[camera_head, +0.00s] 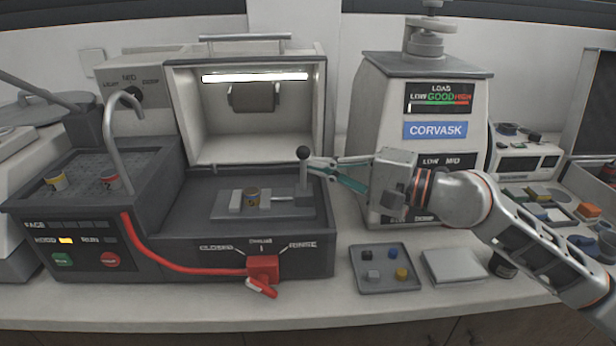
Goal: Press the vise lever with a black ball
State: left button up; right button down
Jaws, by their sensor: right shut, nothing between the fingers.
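The vise lever is a grey upright post (304,178) topped by a black ball (303,152). It stands at the right end of the vise (275,202) in the open chamber of the dark machine. My right gripper (312,166) is shut and empty, reaching in from the right. Its fingertips are right beside the lever, just below the ball. I cannot tell whether they touch it. My left gripper is not in view.
A red handle (263,270) with a red hose is on the machine's front. The CORVASK press (425,110) stands behind my right arm. A tray of small cubes and cylinders (384,286) and a pale block (453,267) lie in front. The front counter strip (210,316) is clear.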

aim_at(319, 213)
jog(key=shift+s+f+n+y+b, duration=0.15)
jog(key=shift+f+n+y+b, duration=0.15)
jog(key=shift+f+b, duration=0.25)
jog(key=shift+s+d+f+n+t+y+b, duration=0.1)
jog(key=shift+s+n+t+y+b, duration=0.3)
jog(key=shift+n+b, duration=0.45)
jog(key=n+b, duration=0.1)
jog(key=n+y+b, duration=0.1)
jog(key=b, duration=0.1)
jog(key=shift+s+n, duration=0.25)
jog(key=shift+s, duration=0.15)
jog(key=shift+s+r+n+y+b, duration=0.2)
jog(key=shift+s+n+y+b, duration=0.3)
jog(key=shift+n+y+b, duration=0.4)
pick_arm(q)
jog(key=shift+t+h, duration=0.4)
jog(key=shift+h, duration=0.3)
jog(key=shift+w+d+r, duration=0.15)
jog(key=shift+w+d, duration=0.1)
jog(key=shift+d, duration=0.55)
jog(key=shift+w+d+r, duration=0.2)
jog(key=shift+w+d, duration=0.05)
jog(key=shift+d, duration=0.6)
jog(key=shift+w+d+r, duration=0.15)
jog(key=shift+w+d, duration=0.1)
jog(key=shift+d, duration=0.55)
pick_arm(e)
jog(key=shift+s+r, duration=0.15)
jog(key=shift+s, duration=0.15)
